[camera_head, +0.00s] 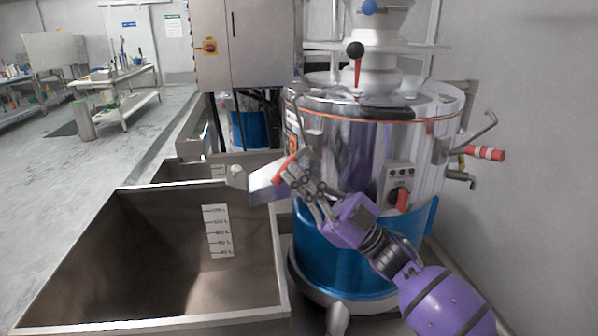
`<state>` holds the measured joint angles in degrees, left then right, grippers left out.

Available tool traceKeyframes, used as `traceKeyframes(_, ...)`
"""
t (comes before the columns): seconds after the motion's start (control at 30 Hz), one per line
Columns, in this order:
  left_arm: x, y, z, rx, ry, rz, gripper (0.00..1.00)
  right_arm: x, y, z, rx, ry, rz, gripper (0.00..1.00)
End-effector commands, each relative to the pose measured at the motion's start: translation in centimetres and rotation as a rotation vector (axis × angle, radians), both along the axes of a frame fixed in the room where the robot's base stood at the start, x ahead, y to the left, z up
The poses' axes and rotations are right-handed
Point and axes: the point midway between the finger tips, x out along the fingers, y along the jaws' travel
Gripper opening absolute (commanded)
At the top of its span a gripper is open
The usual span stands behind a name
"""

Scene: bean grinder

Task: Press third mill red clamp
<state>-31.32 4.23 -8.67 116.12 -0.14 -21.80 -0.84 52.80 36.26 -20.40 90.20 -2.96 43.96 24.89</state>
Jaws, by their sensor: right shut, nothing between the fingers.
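The mill (345,155) is a polished steel drum with a blue lower body (335,250), standing right of centre. A small red clamp (285,163) shows at the drum's left side, just above a purple-grey spout (266,186). My right gripper (297,172) reaches up and left across the drum's front. It is shut and empty, with its fingertips at the red clamp and partly covering it. I cannot tell whether they touch. My left gripper is out of view.
A deep steel bin (130,250) with a level scale stands below the spout. A control box with a red switch (402,199) and a red-banded handle (484,153) are on the drum's right. A steel cabinet (248,45) stands behind. The floor at far left is open.

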Motion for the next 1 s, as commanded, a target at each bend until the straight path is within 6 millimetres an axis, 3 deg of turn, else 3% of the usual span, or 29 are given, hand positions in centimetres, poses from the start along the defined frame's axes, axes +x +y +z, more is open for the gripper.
traceKeyframes(0.4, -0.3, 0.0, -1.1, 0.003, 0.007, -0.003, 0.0, 0.5, -0.5, -2.2, 0.002, 0.001, -0.001, 0.0)
traceKeyframes(1.0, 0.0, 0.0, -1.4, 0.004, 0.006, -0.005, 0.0, 0.7, -0.7, -2.7, 0.002, 0.001, 0.0, 0.0)
